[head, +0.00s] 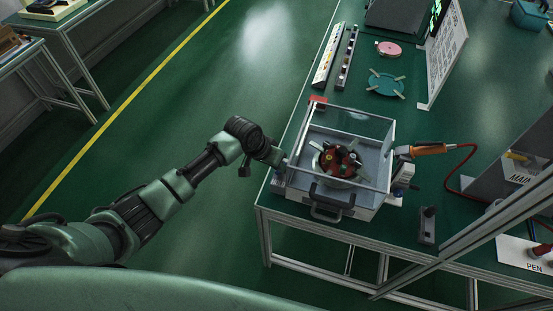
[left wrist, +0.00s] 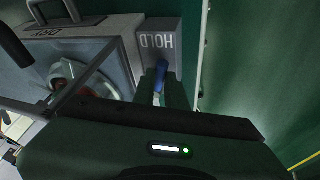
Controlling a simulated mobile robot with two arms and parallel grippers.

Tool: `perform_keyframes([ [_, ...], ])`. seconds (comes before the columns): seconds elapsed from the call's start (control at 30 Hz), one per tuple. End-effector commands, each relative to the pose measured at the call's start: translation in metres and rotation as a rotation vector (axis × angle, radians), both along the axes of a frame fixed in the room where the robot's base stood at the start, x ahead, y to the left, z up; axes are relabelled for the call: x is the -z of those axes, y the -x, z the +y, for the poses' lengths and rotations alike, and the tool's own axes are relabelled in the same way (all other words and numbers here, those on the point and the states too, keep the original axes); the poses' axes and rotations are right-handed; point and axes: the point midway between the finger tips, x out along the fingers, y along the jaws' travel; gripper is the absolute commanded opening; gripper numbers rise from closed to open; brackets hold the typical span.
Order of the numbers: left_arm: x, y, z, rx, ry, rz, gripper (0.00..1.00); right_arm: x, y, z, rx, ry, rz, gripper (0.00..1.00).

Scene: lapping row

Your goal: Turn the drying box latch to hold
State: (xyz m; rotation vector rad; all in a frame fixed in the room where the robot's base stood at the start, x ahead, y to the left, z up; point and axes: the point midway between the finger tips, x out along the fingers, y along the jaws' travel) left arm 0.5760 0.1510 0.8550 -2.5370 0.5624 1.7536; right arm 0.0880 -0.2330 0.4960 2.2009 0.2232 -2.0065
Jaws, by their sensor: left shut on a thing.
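The drying box (head: 335,201) is a grey box with a clear cover and a black front handle, standing near the left edge of the green bench. It holds a round part with red and dark pieces. My left gripper (head: 279,163) is at the box's left side. In the left wrist view, the latch's blue lever (left wrist: 161,72) stands between the fingers of my left gripper (left wrist: 160,90), which is shut on it. The lever points toward a grey plate (left wrist: 158,41) marked HOLD. The box side with the letters DRY (left wrist: 48,32) is beside it. The lever's base is partly hidden.
An orange-handled tool (head: 424,150) on a red cord lies right of the box. A teal disc (head: 386,84), a pink disc (head: 388,48) and two narrow strips (head: 328,55) lie behind it. The floor left of the bench is clear.

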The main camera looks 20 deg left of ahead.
Motion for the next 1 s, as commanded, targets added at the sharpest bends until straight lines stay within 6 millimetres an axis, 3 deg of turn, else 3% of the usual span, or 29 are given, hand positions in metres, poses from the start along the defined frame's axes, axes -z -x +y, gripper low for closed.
perform_keyframes([
  [0.5, -0.0015, -0.0015, -0.0007, -0.022, 0.001, -0.005, 0.00, -0.0037, 0.0000, -0.0008, 0.001, 0.001, 0.000, 0.00],
  [0.53, -0.0015, -0.0015, -0.0007, -0.022, 0.001, -0.005, 0.18, -0.0037, 0.0000, -0.0008, 0.001, 0.001, 0.000, 0.00],
  [0.6, -0.0015, -0.0014, -0.0007, -0.021, 0.001, -0.005, 0.34, -0.0037, 0.0000, -0.0010, 0.001, 0.001, 0.000, 0.00],
  [1.0, -0.0053, 0.0010, 0.0013, -0.021, 0.000, -0.003, 0.34, -0.0029, 0.0001, -0.0032, 0.000, 0.004, 0.000, 0.00],
])
